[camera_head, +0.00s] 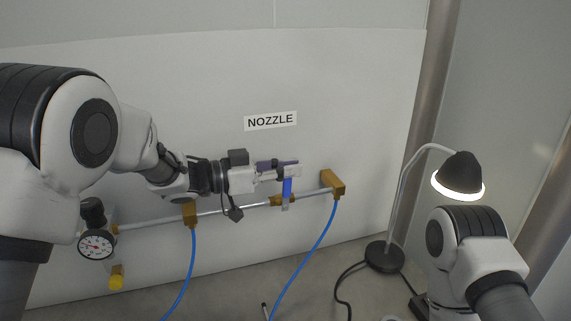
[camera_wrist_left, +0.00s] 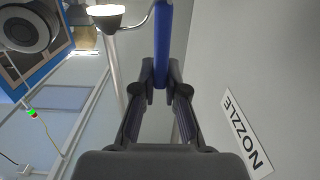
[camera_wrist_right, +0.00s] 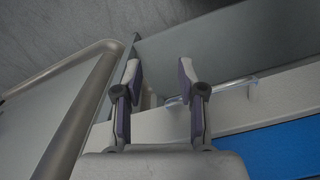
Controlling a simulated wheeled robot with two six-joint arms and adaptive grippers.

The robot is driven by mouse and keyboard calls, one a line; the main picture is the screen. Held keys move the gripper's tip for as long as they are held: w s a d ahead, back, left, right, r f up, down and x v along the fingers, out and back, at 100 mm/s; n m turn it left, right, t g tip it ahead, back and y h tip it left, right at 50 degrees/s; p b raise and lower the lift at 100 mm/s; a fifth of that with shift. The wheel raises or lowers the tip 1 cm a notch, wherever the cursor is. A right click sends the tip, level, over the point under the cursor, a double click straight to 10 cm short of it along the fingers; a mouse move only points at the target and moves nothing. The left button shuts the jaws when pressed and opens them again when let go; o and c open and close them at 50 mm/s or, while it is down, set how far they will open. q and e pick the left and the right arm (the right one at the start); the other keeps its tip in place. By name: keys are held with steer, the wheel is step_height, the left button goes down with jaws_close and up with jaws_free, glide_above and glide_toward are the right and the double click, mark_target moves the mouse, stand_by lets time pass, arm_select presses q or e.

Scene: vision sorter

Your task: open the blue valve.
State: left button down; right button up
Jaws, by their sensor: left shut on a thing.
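The blue valve handle (camera_head: 287,187) stands roughly upright, across the pipe, above the small brass valve body (camera_head: 277,201) on the wall. My left gripper (camera_head: 287,167) reaches in from the left and is shut on the upper part of the handle. In the left wrist view the blue handle (camera_wrist_left: 163,40) sits between the fingertips of my left gripper (camera_wrist_left: 161,78). The fingers hide part of the handle in both views. My right gripper (camera_wrist_right: 160,80) is open and empty in the right wrist view; in the head view only its arm shows, at the lower right.
The metal pipe (camera_head: 240,208) runs along the wall between brass fittings, with blue hoses (camera_head: 318,248) hanging down. A gauge (camera_head: 96,244) is at the left. A "NOZZLE" label (camera_head: 270,121) is above the valve. A lit desk lamp (camera_head: 459,176) stands at the right.

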arm_select(q)
steer(key=d+y+p, duration=0.1)
steer(key=y+p, duration=0.1)
steer(key=p, duration=0.3)
steer(key=w+d+f+g+y+p, duration=0.1)
steer(key=d+y+p, duration=0.1)
steer(key=p, duration=0.3)
steer(key=d+f+g+y+p, duration=0.1)
steer(key=d+y+p, duration=0.1)
steer(key=p, duration=0.4)
steer(key=shift+w, duration=0.2)
steer(key=c, duration=1.2)
jaws_free()
steer(key=shift+w, duration=0.1)
steer(key=shift+a+r, duration=0.1)
